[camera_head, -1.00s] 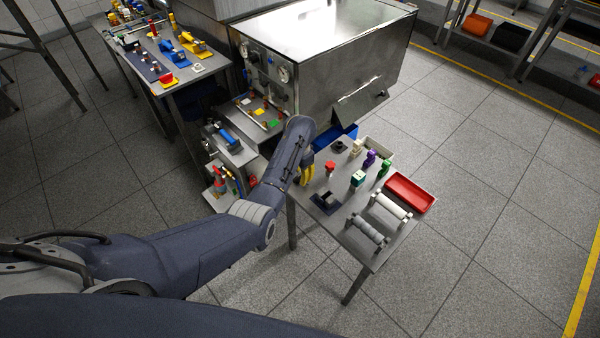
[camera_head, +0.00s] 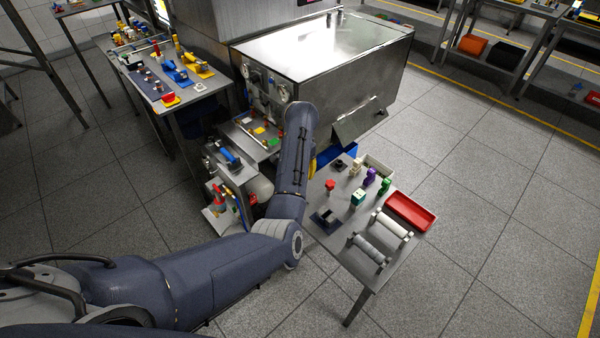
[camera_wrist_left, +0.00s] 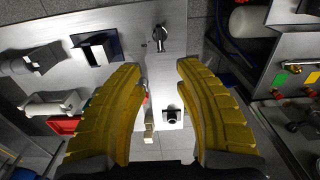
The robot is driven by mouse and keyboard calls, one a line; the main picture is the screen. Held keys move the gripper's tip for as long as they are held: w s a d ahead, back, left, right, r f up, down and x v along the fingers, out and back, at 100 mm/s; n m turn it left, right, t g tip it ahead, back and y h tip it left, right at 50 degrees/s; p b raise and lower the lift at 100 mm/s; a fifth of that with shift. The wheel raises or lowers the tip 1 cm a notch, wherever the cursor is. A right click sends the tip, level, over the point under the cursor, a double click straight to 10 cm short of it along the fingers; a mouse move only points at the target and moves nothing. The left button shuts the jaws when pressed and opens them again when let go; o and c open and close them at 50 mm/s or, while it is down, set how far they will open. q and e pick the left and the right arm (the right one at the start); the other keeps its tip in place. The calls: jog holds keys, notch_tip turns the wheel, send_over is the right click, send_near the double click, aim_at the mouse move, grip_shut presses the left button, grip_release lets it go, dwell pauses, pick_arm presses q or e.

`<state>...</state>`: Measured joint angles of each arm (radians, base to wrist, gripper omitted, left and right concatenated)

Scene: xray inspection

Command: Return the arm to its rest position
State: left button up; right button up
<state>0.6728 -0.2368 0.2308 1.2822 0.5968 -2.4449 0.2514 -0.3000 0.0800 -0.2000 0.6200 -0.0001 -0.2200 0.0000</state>
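My left arm (camera_head: 200,272) comes in from the left in the head view, its forearm reaching up between the steel machine and the small table. My left gripper (camera_wrist_left: 160,70) is open in the wrist view, with two yellow fingers apart and nothing between them. In the head view it is mostly hidden behind my forearm; only a sliver of yellow shows by the table's left edge. My right gripper is in neither view.
The small steel table (camera_head: 340,260) holds a red tray (camera_head: 410,212), grey rollers (camera_head: 369,248), a dark block (camera_head: 326,217) and several coloured pieces. The steel machine (camera_head: 320,50) stands behind. A side bench (camera_head: 190,95) with coloured parts stands at back left. Floor at right is clear.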

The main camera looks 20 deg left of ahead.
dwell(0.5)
